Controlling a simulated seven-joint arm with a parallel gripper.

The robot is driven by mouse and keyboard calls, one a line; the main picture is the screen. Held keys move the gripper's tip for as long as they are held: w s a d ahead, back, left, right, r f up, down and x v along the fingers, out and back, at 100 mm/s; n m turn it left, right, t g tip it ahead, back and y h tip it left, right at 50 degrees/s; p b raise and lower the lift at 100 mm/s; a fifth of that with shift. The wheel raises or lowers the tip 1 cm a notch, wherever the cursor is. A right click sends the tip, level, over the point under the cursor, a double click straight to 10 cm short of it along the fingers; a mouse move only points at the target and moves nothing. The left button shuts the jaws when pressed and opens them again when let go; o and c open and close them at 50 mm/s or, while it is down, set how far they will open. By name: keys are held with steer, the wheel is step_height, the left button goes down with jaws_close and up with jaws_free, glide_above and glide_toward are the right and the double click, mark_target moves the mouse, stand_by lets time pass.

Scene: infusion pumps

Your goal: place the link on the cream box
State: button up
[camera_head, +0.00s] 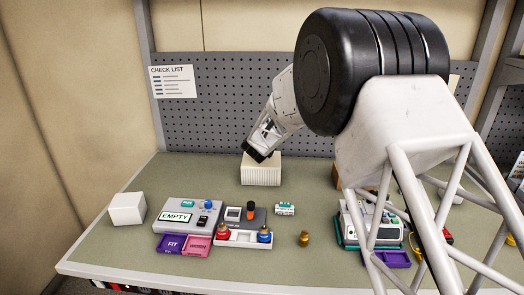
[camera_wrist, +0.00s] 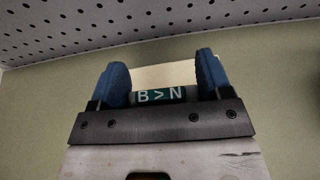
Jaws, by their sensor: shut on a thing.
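My gripper (camera_wrist: 163,68) has its two blue fingers on either side of the link (camera_wrist: 160,96), a small white and green piece marked "B > N". The cream box (camera_head: 261,176), a ribbed block, stands at the back of the bench below the pegboard. In the head view my gripper (camera_head: 254,153) is at the box's top left edge, and the link is hidden there. In the wrist view the pale top of the cream box (camera_wrist: 172,74) shows just beyond the link. I cannot tell whether the link touches it.
A similar green and white piece (camera_head: 285,208) lies on the bench. A grey "EMPTY" unit (camera_head: 187,217), purple and pink trays, a tray with red and blue knobs (camera_head: 243,240) and a brass piece (camera_head: 304,239) are in front. A white cube (camera_head: 127,209) stands left.

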steer(key=shift+f, duration=0.1)
stand_by(0.3)
steer(key=shift+f, duration=1.65)
steer(key=shift+f, duration=0.15)
steer(key=o, duration=0.9)
steer(key=shift+r, duration=0.2)
steer(key=shift+v, duration=5.9)
